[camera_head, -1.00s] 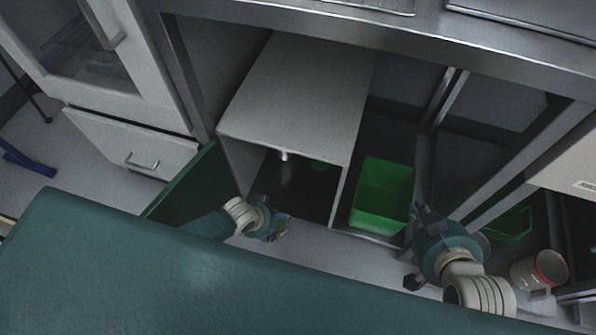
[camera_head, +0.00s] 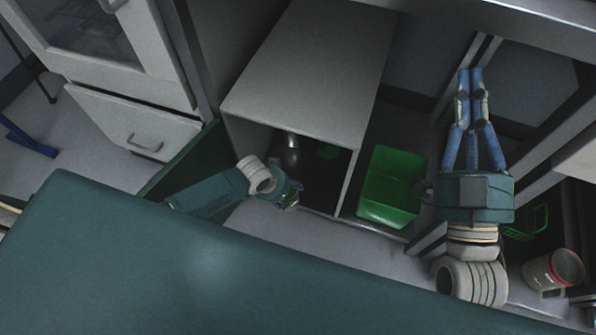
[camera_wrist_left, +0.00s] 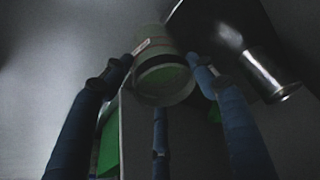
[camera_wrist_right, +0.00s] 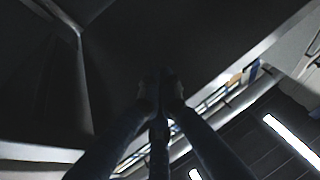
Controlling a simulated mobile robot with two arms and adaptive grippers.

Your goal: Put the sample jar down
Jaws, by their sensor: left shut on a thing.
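The sample jar (camera_wrist_left: 165,78), a pale, see-through jar with a green part, sits between the fingers of my left gripper (camera_wrist_left: 160,75) in the left wrist view. My left gripper is shut on it. In the head view my left gripper (camera_head: 292,196) is at the front opening of a grey box-like compartment (camera_head: 312,70), low on its left side; the jar is mostly hidden there by the hand. My right gripper (camera_head: 470,78) points up the picture, right of the green bin, with its blue fingers close together and nothing seen between them. It looks shut.
A green basket (camera_head: 527,222) and a white mug with a red rim (camera_head: 553,270) are at far right. Clear floor lies before the compartment.

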